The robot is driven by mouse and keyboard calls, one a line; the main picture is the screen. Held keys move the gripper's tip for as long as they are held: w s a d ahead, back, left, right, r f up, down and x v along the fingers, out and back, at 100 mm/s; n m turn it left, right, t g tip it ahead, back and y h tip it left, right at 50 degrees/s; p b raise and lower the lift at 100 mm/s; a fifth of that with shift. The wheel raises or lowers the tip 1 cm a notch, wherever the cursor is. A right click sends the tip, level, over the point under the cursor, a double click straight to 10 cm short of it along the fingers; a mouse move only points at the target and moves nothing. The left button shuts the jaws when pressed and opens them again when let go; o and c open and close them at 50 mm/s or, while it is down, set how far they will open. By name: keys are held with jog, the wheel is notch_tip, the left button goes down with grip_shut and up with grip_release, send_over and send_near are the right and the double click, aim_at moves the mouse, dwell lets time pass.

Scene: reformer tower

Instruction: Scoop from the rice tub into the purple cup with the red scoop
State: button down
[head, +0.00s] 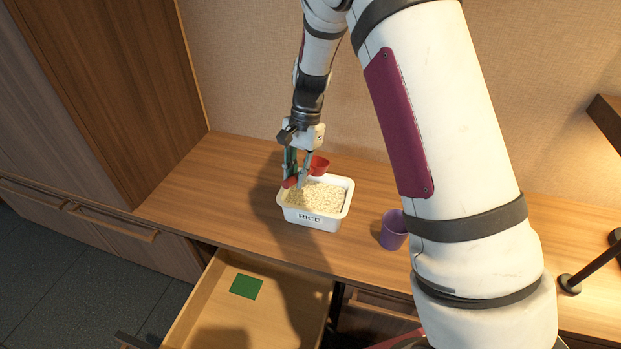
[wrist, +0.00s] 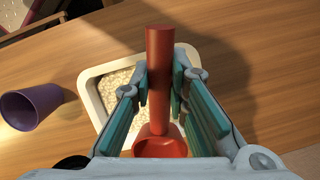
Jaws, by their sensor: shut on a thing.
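The white rice tub (head: 318,216), labelled RICE and full of pale grains, stands on the wooden counter. My gripper (head: 297,181) is above the tub's back left part, shut on the red scoop (head: 319,165). In the wrist view my gripper (wrist: 160,85) holds the red scoop's handle (wrist: 160,50) between its green-padded fingers, with the scoop's bowl nearest the camera. I cannot tell whether the bowl holds rice. The purple cup (head: 393,231) stands on the counter right of the tub, partly hidden by my arm. It also shows in the wrist view (wrist: 32,108).
An open drawer (head: 205,318) with a green square (head: 246,286) inside juts out below the counter's front edge. A tall wooden cabinet (head: 90,90) stands at the left. A dark lamp-like stand (head: 570,284) is at the right. The counter left of the tub is clear.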

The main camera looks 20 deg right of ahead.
jog(key=w+a+r+m+t+y+p, duration=0.4)
jog(key=w+r+m+t, duration=0.3)
jog(key=m, duration=0.8)
jog(key=shift+w+a+r+y+p, duration=0.15)
jog(key=shift+w+r+y+p, duration=0.15)
jog(key=shift+w+r+p, duration=0.65)
jog(key=shift+s+r, duration=0.1)
jog(key=b, duration=1.4)
send_over(289, 192)
jog(key=shift+y, duration=0.3)
jog(key=shift+f, duration=6.6)
jog(key=d+f+g+h+p, duration=0.1)
jog(key=p, duration=0.4)
jog(key=s+d+f+h+p, duration=0.1)
jog(key=h+p, duration=0.1)
jog(key=p, duration=0.4)
jog(key=shift+s+d+f+g, duration=0.15)
jog(key=shift+s+g, duration=0.1)
jog(key=shift+g, duration=0.15)
